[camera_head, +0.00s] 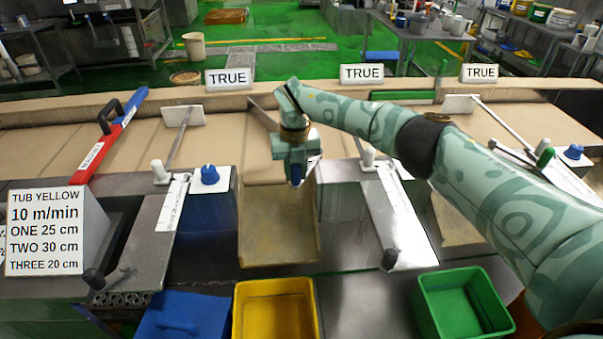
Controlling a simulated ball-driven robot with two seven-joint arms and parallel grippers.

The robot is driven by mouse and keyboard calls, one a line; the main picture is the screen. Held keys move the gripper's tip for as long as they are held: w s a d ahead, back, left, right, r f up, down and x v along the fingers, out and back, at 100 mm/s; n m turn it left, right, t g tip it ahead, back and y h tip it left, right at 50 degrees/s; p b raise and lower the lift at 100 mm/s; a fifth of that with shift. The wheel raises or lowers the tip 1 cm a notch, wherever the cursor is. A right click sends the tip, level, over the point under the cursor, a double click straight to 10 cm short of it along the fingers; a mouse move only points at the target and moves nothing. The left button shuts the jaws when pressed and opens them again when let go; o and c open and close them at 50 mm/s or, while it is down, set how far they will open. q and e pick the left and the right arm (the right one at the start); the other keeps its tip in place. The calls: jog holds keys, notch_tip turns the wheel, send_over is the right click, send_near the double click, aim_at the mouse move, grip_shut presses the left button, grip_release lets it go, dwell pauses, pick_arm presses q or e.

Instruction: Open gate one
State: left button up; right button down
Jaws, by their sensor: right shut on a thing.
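Three gates stand along the tan conveyor. The left gate (176,143) is a metal bar with a pale end plate, beside a white peg and a blue knob (210,175). Part of the middle gate's bar (358,146) shows by another white peg (368,157); my right gripper and arm hide the rest. No gate carries a visible number. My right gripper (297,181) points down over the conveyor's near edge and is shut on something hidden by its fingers. My left gripper is not in view.
A sign (46,230) reads TUB YELLOW, 10 m/min, ONE 25 cm, TWO 30 cm, THREE 20 cm. Three TRUE signs line the back. Blue (185,322), yellow (277,284) and green (462,274) tubs stand in front. A red-blue handle bar (106,140) lies at left.

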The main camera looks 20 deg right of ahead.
jog(key=shift+w+r, duration=0.1)
dwell(0.3)
jog(key=c, duration=1.4)
grip_release()
jog(key=shift+c, duration=0.2)
jog(key=shift+o, duration=1.3)
jog(key=shift+w+a, duration=0.15)
jog(key=shift+r, duration=0.25)
notch_tip(320, 180, up, 16)
jog(key=p, duration=0.1)
jog(key=shift+f, duration=0.2)
